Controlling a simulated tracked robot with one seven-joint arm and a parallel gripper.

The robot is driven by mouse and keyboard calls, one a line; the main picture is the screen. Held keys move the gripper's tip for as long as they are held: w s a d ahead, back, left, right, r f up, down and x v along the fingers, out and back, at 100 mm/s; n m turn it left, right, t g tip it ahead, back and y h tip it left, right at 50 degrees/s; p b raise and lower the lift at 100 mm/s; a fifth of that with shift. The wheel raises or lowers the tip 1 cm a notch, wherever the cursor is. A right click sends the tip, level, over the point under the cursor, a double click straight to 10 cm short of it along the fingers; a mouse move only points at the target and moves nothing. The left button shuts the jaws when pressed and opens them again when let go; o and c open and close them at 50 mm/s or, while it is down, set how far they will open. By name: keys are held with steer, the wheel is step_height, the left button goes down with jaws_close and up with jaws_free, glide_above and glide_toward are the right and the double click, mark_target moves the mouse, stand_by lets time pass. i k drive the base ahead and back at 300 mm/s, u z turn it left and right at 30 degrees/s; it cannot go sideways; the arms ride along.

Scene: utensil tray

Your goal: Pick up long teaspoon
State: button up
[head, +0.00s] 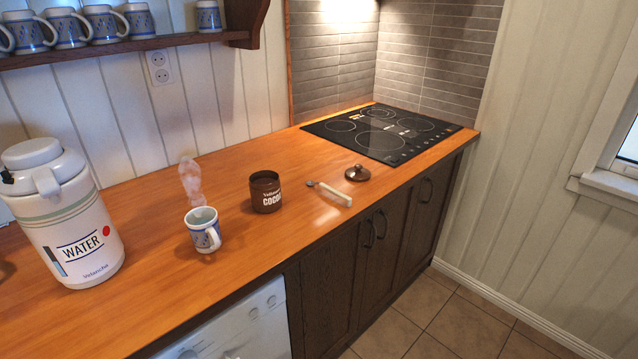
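The long teaspoon (331,193) lies on the wooden counter, right of the cocoa jar. Its small dark bowl end points left and its pale handle points toward the counter's front edge at the lower right. It looks clear of the other items. My gripper is not in view.
A brown cocoa jar (266,193) stands left of the spoon, and a brown lid (356,173) lies just behind it to the right. A blue-white mug (203,231), a clear bottle (190,182) and a water jug (67,225) stand farther left. A black cooktop (380,140) is behind.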

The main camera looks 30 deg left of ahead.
mark_target(327, 187)
steer(key=u, duration=0.4)
steer(key=i, duration=0.9)
steer(key=u, duration=0.8)
steer(key=i, duration=0.25)
steer(key=u, duration=0.1)
steer(key=k, duration=0.9)
steer(key=u, duration=0.15)
steer(key=i, duration=0.95)
steer(key=z, duration=0.1)
